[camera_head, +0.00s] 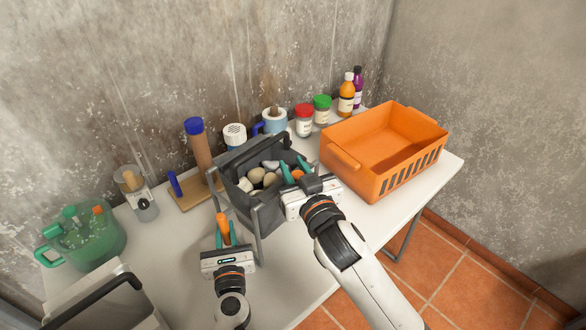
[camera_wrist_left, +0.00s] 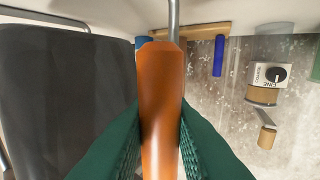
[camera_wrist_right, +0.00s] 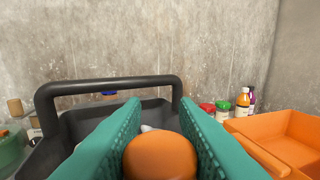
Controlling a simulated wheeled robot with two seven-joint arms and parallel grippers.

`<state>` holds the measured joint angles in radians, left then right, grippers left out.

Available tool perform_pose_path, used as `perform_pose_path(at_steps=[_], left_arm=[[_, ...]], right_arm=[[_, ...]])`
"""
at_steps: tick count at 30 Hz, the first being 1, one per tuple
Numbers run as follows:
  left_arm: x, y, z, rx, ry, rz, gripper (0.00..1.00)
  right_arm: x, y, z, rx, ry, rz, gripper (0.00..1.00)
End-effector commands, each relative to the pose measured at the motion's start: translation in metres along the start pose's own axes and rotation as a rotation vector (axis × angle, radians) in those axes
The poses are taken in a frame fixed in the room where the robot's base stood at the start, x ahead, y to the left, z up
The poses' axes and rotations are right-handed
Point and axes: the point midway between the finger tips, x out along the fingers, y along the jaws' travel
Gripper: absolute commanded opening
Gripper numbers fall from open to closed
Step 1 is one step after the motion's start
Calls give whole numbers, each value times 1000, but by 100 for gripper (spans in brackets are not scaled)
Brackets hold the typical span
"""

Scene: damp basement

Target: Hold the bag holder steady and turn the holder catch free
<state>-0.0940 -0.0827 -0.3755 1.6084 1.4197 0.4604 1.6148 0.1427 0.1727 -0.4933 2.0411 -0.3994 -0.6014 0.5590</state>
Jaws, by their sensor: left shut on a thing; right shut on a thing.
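The bag holder, a dark grey bag (camera_head: 268,212) on a grey metal frame (camera_head: 257,246), stands on the white table with several stones (camera_head: 262,180) in it. My left gripper (camera_head: 224,236) is shut on an orange grip (camera_wrist_left: 162,95) at the holder's left side; a metal rod runs on from the grip. The bag's dark side (camera_wrist_left: 65,100) is beside it in the left wrist view. My right gripper (camera_head: 295,172) is shut on a round orange knob (camera_wrist_right: 160,157), apparently the holder catch, at the bag's right rim. The catch's mechanism is hidden.
An orange basket (camera_head: 372,152) stands right of the holder. Jars, a blue mug (camera_head: 272,122) and bottles (camera_head: 346,97) line the wall. A green jug (camera_head: 88,240) and a grinder (camera_head: 138,190) are at left. A grey bin with a dark handle (camera_head: 100,292) is front left.

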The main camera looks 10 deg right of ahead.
Motion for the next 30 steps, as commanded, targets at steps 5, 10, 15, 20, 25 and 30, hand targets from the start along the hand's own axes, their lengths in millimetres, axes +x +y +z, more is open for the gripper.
perform_pose_path(at_steps=[5,10,15,20,25,30], left_arm=[[0,2,0,0,0,4,0],[0,2,0,0,-1,4,0],[0,2,0,-1,-1,4,0],[0,1,0,-1,-1,3,0],[0,1,0,-1,-1,3,0],[0,1,0,-2,-1,2,0]], right_arm=[[0,0,1,4,-2,-42,4],[0,-1,1,1,0,-57,4],[0,-1,1,0,0,-58,4],[0,-1,1,0,0,-58,4],[0,-1,0,0,1,-58,48],[0,-1,0,0,2,-58,48]])
